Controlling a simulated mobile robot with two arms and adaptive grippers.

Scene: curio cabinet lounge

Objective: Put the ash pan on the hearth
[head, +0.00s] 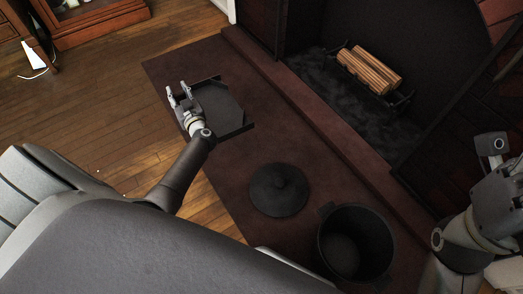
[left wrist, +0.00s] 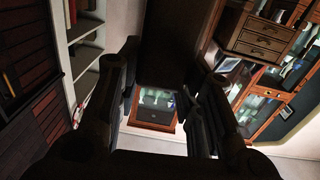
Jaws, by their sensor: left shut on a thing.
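The ash pan (head: 226,106) is a shallow dark square tray at the left end of the hearth (head: 182,60), a dark reddish slab before the fireplace. My left gripper (head: 179,92) is at the pan's left side and shut on it. I cannot tell whether the pan touches the slab or hangs just above it. In the left wrist view, a dark panel, likely the pan (left wrist: 172,45), shows between the fingers. My right gripper (head: 497,150) is at the right edge of the head view, away from the pan; its finger opening is unclear.
A round black lid (head: 279,190) and an open black pot (head: 326,243) occupy the nearer part of the hearth. A raised ledge (head: 300,103) borders the firebox, where logs (head: 369,69) lie on a grate. Wooden floor (head: 100,100) is clear at left.

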